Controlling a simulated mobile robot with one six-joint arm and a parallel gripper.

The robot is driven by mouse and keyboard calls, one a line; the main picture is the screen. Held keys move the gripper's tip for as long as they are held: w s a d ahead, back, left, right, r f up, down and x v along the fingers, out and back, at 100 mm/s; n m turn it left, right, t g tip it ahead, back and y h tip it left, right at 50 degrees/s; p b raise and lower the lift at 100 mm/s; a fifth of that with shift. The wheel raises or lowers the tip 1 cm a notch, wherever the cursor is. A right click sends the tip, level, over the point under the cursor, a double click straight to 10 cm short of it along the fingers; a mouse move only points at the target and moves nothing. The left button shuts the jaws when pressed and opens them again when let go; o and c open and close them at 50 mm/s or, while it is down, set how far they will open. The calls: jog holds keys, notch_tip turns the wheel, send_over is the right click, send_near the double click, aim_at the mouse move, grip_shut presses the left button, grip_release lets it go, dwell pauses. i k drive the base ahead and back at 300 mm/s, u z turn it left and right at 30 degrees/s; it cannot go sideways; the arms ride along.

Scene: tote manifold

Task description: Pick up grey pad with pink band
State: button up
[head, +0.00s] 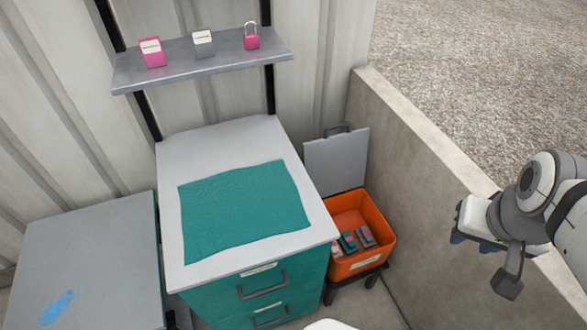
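A grey pad with a pink band (366,236) lies in the orange tote (376,258), at the right of the small group inside. A green pad (348,242) lies to its left, and a partly hidden pinkish-grey item (335,250) lies further left by the tote's wall. The details of these items are small. My gripper (471,243) is at the right of the picture, well to the right of the tote and apart from everything. Its two blue tips show apart with nothing visible between them.
The tote's grey lid (336,162) stands upright behind it. A concrete wall (410,190) runs along the right. A drawer cabinet (222,128) with a green mat (243,208) stands left.

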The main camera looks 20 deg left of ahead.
aim_at(364, 236)
jog(key=z, duration=0.4)
jog(key=k, duration=1.1)
jog(key=u, duration=0.25)
jog(key=i, duration=1.5)
jog(key=z, duration=0.35)
